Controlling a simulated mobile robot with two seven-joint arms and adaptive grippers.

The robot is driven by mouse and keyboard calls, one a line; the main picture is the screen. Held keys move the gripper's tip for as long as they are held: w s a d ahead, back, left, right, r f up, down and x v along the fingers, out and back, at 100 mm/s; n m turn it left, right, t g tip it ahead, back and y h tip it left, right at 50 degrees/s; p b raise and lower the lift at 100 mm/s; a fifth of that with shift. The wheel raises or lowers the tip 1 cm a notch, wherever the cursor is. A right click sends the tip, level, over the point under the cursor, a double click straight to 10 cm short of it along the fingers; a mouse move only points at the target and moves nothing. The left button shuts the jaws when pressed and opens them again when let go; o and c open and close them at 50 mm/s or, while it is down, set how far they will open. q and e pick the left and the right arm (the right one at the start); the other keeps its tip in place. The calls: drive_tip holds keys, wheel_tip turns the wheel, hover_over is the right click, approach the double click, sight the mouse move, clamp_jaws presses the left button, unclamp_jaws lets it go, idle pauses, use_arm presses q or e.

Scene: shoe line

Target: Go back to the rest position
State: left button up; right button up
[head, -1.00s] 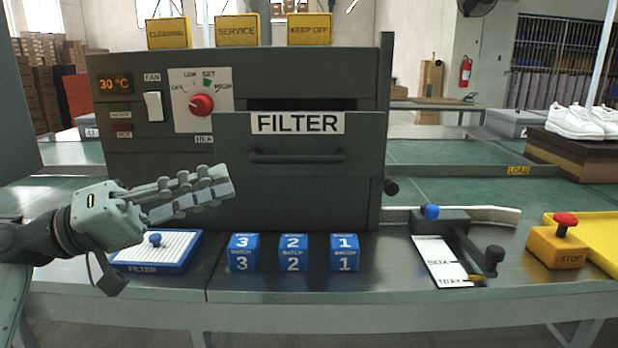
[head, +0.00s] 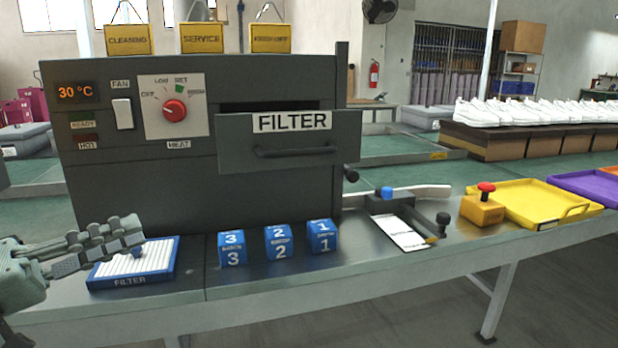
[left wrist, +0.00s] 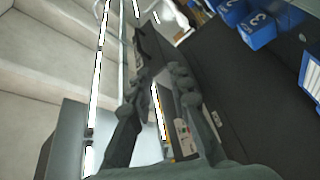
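My left gripper (head: 124,234) is at the left edge of the head view, just above and in front of the blue-framed filter (head: 128,268) on the metal table. In the left wrist view its two dark fingers (left wrist: 160,85) stand apart with a gap and nothing held between them. I cannot tell from the head view how far it clears the filter. My right gripper is in neither view.
The grey heater (head: 110,185) has its FILTER drawer (head: 290,155) pulled out. Blue blocks numbered 3 (head: 232,249), 2 (head: 279,243) and 1 (head: 321,237) stand before it. A stop button box (head: 482,210) and yellow tray (head: 525,190) lie right.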

use_arm(q)
wheel_tip(320, 180, down, 30)
drive_tip(key=w+d+g+y, duration=0.1)
drive_tip(key=g+y, duration=0.3)
drive_tip(key=y, duration=0.5)
drive_tip(key=s+a+f+m+g+y, duration=0.1)
drive_tip(key=s+f+g+y, duration=0.1)
drive_tip(key=s+f, duration=0.6)
drive_tip(key=s+a+f+m+g+y+p, duration=0.1)
drive_tip(key=s+f+m+g+y, duration=0.1)
drive_tip(key=s+f+y, duration=0.3)
wheel_tip(320, 180, down, 7)
drive_tip(key=s+g, duration=0.1)
drive_tip(key=s, duration=0.2)
drive_tip(key=shift+a+f, duration=0.2)
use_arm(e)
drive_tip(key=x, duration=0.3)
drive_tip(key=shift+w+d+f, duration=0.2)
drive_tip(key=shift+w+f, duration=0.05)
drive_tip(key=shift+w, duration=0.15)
use_arm(q)
drive_tip(key=shift+w, duration=0.1)
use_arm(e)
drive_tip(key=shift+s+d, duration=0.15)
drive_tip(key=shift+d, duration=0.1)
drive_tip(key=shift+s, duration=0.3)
use_arm(q)
drive_tip(key=shift+r, duration=0.1)
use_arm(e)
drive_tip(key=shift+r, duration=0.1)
